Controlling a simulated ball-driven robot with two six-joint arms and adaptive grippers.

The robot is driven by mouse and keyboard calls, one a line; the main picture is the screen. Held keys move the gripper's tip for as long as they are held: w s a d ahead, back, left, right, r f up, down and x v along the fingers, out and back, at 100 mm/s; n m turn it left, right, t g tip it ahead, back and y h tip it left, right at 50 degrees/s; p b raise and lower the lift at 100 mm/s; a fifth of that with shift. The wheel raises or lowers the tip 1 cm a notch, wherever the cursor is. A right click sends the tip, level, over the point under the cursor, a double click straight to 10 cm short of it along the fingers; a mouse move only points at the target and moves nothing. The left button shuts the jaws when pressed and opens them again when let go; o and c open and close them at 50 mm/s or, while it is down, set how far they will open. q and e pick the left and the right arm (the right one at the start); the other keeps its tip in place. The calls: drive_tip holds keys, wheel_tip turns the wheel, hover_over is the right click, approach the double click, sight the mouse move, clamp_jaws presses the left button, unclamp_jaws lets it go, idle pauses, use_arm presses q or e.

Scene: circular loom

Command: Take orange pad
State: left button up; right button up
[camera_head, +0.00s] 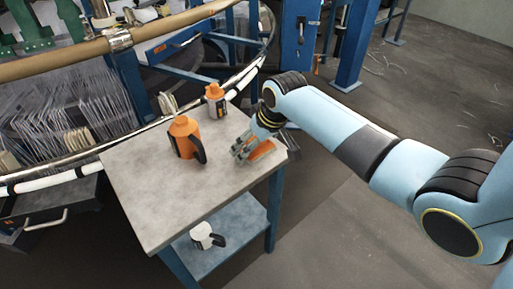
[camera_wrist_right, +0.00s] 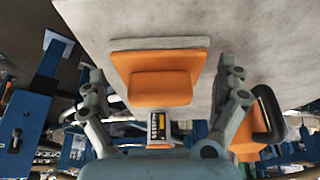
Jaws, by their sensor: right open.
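The orange pad (camera_head: 262,150) lies near the right corner of the grey table, partly hidden by my right gripper. In the right wrist view the orange pad (camera_wrist_right: 158,88) has a raised orange grip block and a grey layer along its far edge. My right gripper (camera_head: 242,148) is over the table beside the pad. In the right wrist view its fingers stand open on both sides of the pad, with a gap on each side. It holds nothing. My left gripper is not in view.
On the grey table (camera_head: 150,195) stand an orange bottle with a black handle (camera_head: 185,136) and a smaller orange-topped container (camera_head: 216,98). A white container (camera_head: 203,233) stands on the blue lower shelf (camera_head: 240,225). The loom's ring (camera_head: 60,178) curves behind the table.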

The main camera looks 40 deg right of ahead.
drive_tip(key=c, duration=1.1)
drive_tip(key=shift+r, duration=0.1)
